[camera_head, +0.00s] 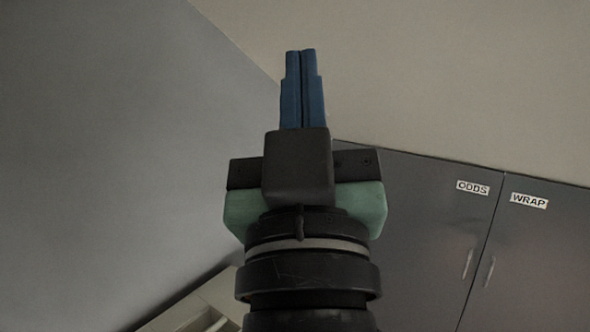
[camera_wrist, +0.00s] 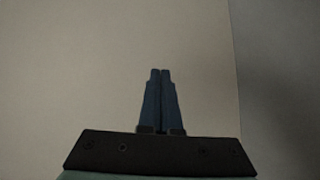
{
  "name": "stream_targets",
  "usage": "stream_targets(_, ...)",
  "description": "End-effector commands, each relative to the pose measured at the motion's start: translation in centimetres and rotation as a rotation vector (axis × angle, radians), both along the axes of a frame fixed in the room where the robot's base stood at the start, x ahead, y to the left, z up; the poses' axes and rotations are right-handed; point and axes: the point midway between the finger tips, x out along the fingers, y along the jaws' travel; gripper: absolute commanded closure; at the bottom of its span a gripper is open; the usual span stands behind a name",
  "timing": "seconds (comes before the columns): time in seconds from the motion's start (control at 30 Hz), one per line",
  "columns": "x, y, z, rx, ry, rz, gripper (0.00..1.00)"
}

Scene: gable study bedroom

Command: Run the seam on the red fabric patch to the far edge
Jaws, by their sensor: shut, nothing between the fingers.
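My gripper (camera_head: 301,52) points upward in the middle of the head view, with its two blue fingers together and nothing between them. It also shows in the wrist view (camera_wrist: 160,71), shut in front of a bare pale surface. No red fabric patch, seam or sewing machine shows in either view.
Dark grey cabinet doors labelled ODDS (camera_head: 430,215) and WRAP (camera_head: 535,250) stand at the right, with a handle on each. A plain grey wall (camera_head: 110,130) fills the left. A pale piece of furniture (camera_head: 205,305) shows partly at the lower left. Around the fingers the space looks clear.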

Motion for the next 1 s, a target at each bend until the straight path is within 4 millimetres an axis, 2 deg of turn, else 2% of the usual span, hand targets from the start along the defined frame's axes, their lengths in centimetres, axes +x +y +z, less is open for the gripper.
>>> stream_targets(0.03,-1.8,0.2,1.5,0.030,-0.062,0.021,1.00)
stream_targets(0.1,-3.4,0.3,3.0,0.063,-0.121,0.047,1.00)
stream_targets(0.23,-4.9,0.5,4.1,0.093,-0.171,0.072,1.00)
stream_targets(1.0,-4.9,0.5,4.2,0.096,-0.170,0.075,1.00)
